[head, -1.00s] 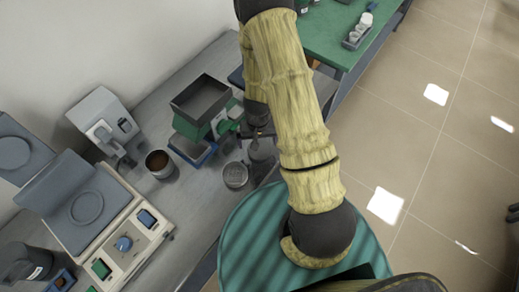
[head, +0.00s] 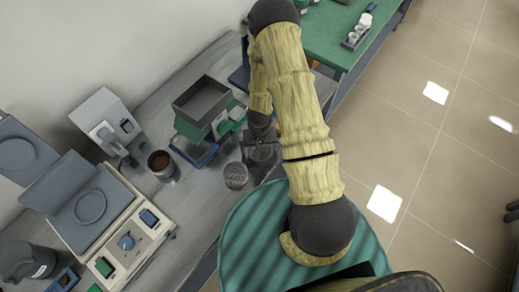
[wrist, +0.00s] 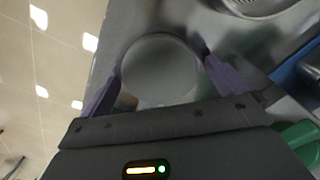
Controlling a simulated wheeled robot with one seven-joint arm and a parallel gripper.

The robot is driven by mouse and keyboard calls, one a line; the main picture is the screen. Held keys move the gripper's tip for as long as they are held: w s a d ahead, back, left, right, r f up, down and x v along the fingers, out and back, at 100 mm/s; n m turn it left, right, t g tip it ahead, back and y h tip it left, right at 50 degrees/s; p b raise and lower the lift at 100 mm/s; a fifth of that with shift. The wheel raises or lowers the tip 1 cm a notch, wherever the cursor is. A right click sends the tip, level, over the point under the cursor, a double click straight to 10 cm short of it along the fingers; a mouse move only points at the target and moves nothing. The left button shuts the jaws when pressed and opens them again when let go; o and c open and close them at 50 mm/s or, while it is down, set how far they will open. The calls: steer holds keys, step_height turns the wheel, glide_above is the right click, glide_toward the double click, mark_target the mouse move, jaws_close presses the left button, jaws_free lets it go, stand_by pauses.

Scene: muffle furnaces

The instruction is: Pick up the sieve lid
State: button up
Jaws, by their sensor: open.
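A smooth round grey disc, which looks like the sieve lid (wrist: 160,72), lies between the two fingers of my gripper in the wrist view. My gripper (wrist: 158,76) is open, with one purple finger on each side of the disc. A narrow gap shows on the left; I cannot tell whether the right finger touches it. In the head view my gripper (head: 262,154) points down at the bench's right part, beside a round metal container (head: 235,175). There the disc is mostly hidden by the gripper and wrist.
The round metal container stands close by. A green-and-blue device with a grey tray (head: 202,100) is behind it on the bench. A green table (head: 335,35) is at the back right.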

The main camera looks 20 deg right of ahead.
mark_target(260, 149)
stand_by(0.4)
steer(key=c, duration=1)
steer(key=shift+o, duration=0.2)
steer(key=shift+r, duration=0.15)
step_height(260, 149, up, 10)
steer(key=b, duration=0.1)
steer(key=shift+f, duration=0.2)
steer(key=w+f, duration=0.1)
steer(key=w, duration=0.1)
steer(key=w+f+n, duration=0.1)
steer(key=w+f, duration=0.1)
steer(key=w+f+n, duration=0.1)
steer(key=w, duration=0.1)
steer(key=shift+w+f, duration=0.3)
